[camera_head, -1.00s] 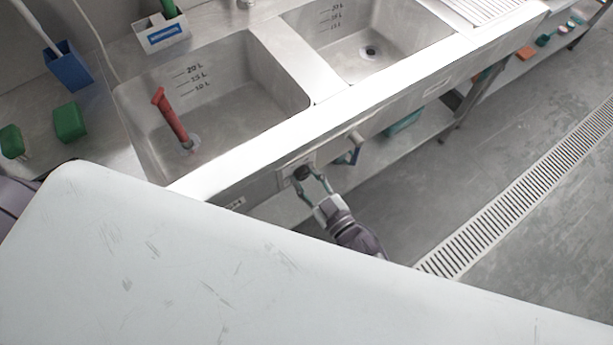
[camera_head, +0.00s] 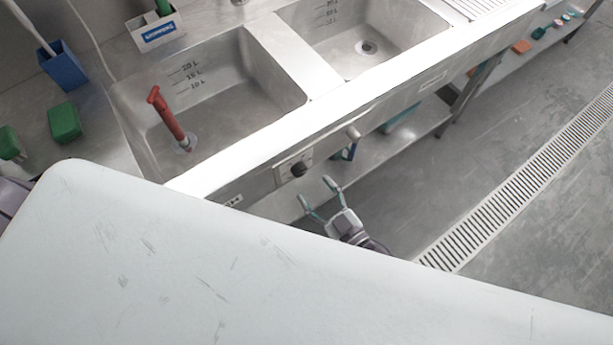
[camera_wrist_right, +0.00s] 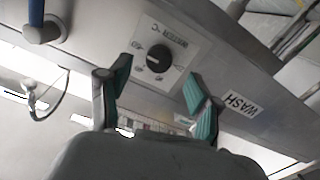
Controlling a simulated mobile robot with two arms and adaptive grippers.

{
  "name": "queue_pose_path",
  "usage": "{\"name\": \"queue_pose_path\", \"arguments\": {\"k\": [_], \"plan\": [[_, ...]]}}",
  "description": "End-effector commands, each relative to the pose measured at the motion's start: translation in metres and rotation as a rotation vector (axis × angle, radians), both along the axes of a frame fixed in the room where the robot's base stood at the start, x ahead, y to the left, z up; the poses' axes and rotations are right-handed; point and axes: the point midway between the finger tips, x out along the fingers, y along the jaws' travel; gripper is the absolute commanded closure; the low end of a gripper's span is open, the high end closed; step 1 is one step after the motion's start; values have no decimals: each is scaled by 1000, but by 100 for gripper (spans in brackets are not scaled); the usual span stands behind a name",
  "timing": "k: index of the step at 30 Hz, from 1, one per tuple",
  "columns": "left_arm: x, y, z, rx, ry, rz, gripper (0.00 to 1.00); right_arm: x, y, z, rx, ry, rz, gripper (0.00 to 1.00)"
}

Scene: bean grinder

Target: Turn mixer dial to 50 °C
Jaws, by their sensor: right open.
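The mixer dial (camera_head: 299,169) is a black round knob on a pale plate on the front panel of the sink unit. It shows larger in the right wrist view (camera_wrist_right: 159,58), with a white mark on the knob and lettering reading "MIXER °C" around it. The small scale numbers are too blurred to read. My right gripper (camera_head: 318,191) is open and empty, below and in front of the dial, apart from it. In the right wrist view its two teal-padded fingers (camera_wrist_right: 156,88) spread on either side below the dial. My left gripper is not in view.
The sink basin (camera_head: 225,110) holds a red upright pipe (camera_head: 168,118). A metal stub handle (camera_head: 353,132) juts from the panel right of the dial. A "WASH" label (camera_wrist_right: 240,104) sits beside the dial. A white surface (camera_head: 150,260) fills the foreground.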

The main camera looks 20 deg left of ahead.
Motion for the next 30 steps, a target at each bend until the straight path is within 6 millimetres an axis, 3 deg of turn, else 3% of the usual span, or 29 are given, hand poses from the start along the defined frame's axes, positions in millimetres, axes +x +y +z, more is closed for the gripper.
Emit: {"name": "queue_pose_path", "arguments": {"k": [3, 10, 30], "plan": [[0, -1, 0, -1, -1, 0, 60, -17, -22, -1, -2, 2, 0, 36], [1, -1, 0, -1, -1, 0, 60, -37, -46, 0, -1, 1, 0, 36], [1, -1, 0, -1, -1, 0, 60, -40, -51, 0, 1, -1, 0, 36]]}}
